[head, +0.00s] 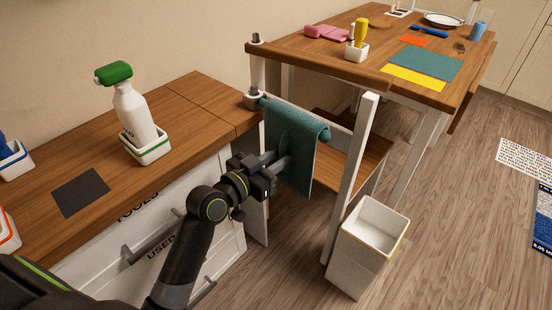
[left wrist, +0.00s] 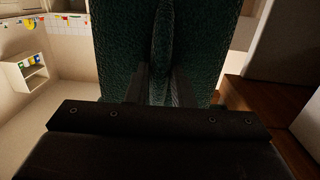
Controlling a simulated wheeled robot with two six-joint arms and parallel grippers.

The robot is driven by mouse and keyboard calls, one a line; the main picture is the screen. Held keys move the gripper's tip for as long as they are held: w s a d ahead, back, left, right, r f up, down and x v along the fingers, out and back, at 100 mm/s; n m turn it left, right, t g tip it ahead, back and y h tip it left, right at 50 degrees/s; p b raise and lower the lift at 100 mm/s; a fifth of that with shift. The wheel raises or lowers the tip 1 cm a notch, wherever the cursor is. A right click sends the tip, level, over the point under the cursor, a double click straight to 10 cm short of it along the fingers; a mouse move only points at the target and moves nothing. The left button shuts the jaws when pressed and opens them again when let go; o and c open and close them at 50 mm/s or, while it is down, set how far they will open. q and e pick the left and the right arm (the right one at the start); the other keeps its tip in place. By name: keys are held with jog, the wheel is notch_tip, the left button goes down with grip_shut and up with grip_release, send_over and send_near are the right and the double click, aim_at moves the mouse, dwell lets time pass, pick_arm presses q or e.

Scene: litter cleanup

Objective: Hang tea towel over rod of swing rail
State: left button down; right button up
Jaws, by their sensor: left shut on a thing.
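The teal tea towel (head: 301,138) hangs draped over the rod of the swing rail (head: 263,101), with its folded top along the rod and its cloth hanging down. My left gripper (head: 284,163) is at the front of the towel, below the rod, shut on the cloth. In the left wrist view the towel (left wrist: 115,50) fills the middle, pinched into a ridge between the fingers (left wrist: 157,85). My right gripper is not in view.
A white bin (head: 372,238) stands on the floor to the right. A wooden counter (head: 190,100) holds a spray bottle (head: 133,112) in a white holder at left. A wooden table (head: 330,62) with mats and small things stands behind. Open floor lies at the right.

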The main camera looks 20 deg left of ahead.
pick_arm(q)
jog(key=shift+f, duration=0.2)
jog(key=c, duration=1.2)
grip_release()
jog(key=shift+o, duration=0.2)
jog(key=v, duration=0.8)
jog(key=shift+p, duration=0.3)
